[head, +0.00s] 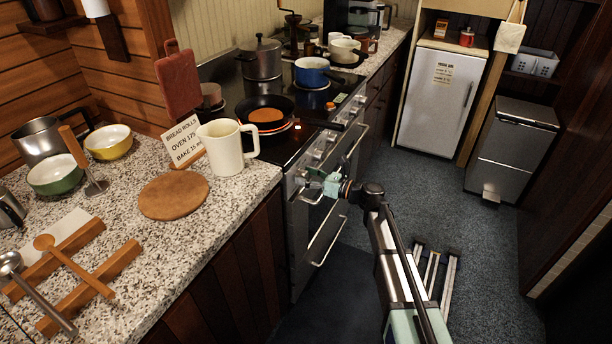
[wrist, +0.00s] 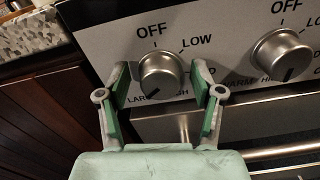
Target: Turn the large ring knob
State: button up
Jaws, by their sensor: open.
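In the wrist view, a round silver knob (wrist: 161,74) sits on the stove's control panel, with "OFF" above it and "LOW" at its upper right. The lettering below starts with "LAR" and is partly hidden. A dark mark on the knob's face appears near its lower edge. My gripper (wrist: 161,82) is open, with one green-padded finger on each side of the knob. Gaps show between fingers and knob, and I cannot tell how deep the fingertips reach. In the head view, my gripper (head: 328,184) is at the near end of the stove front, hiding the knob.
A second knob (wrist: 283,54) is to the right on the panel. The oven handle (head: 328,240) is below. A black pan (head: 264,113) and blue pot (head: 312,72) stand on the stove. A mug (head: 226,147) stands on the counter.

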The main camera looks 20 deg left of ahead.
jog(key=shift+a, duration=0.1)
jog(key=c, duration=1.1)
jog(key=shift+c, duration=0.2)
jog(key=shift+f+b, duration=0.1)
jog(key=shift+b, duration=0.2)
jog(key=shift+f+n+b, duration=0.1)
jog(key=shift+n+b, duration=0.8)
jog(key=shift+n, duration=0.2)
jog(key=n+b, duration=0.4)
jog(key=shift+s, duration=0.1)
jog(key=n+b, duration=0.3)
jog(key=n, duration=0.1)
jog(key=shift+b, duration=0.4)
jog(key=shift+n, duration=0.5)
